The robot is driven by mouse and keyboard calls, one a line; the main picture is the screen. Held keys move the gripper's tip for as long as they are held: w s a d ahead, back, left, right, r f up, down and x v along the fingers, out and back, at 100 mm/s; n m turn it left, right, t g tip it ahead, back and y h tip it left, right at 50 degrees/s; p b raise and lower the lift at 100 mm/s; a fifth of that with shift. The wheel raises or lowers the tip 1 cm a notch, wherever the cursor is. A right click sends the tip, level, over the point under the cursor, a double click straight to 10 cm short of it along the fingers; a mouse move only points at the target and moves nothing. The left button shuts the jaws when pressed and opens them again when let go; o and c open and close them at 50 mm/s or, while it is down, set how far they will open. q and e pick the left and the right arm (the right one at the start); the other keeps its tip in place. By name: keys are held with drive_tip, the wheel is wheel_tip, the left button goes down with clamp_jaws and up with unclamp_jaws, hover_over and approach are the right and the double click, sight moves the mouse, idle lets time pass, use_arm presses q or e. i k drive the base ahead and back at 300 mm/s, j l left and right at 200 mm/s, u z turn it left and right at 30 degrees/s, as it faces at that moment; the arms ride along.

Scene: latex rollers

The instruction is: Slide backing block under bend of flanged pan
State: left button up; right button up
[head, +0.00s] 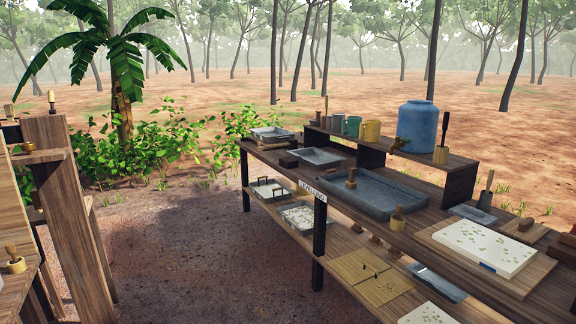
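Neither of my grippers is in the head view. Several shallow metal pans are on the long wooden bench: one at its far end (270,132) and one just nearer (317,155). I cannot tell which one is the flanged pan, and no bend shows clearly. A small dark block (288,160) lies on the bench top beside the nearer pan, apart from any pan's underside as far as I can see. A brown wooden block (526,223) lies at the bench's right end. I cannot tell which block is the backing block.
A large grey basin (372,193) fills the bench middle. A raised shelf (452,166) carries mugs and a blue jug (417,126). A white slab (484,246) lies on a board at right. The lower shelf holds trays (300,215). Bare ground (190,260) separates the bench from a wooden structure (70,200).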

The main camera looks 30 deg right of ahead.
sight(289, 163)
drive_tip(key=i+z, duration=0.1)
drive_tip(key=i, duration=0.85)
drive_tip(key=i+z, duration=0.1)
drive_tip(key=i, duration=1.85)
drive_tip(key=i+j+z, duration=0.15)
drive_tip(key=i, duration=0.85)
